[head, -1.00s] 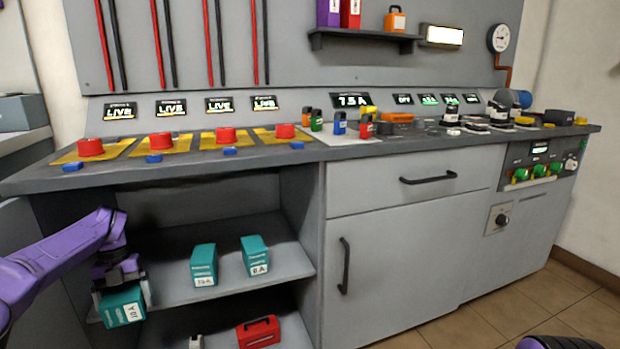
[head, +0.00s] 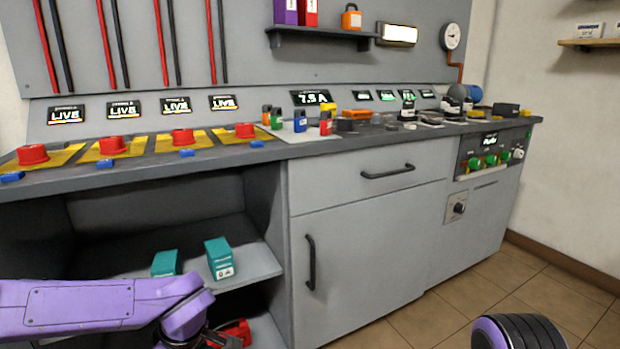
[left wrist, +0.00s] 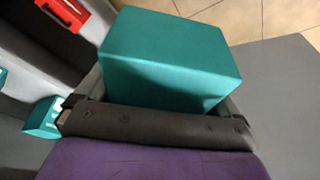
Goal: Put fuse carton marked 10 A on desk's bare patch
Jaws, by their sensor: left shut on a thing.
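A teal carton (left wrist: 170,60) is between the fingers of my left gripper (left wrist: 160,106) in the left wrist view, shut on it. Its label faces are hidden now; the earlier head frame shows an upside-down label that seems to read 10 A. In the head view, my left arm crosses the bottom left and the held carton is out of sight. The grey desk (head: 350,146) has its top crowded at the back; a pale patch (head: 286,134) lies beside the red buttons, with small coloured blocks on and around it. My right gripper is not in view.
Two teal cartons, one at the left (head: 165,263) and one at the right (head: 218,258), stand on the open shelf (head: 255,265) under the desk. A red case (head: 238,332) is below. Red buttons (head: 245,130) line the desk's left part. Floor at right is clear.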

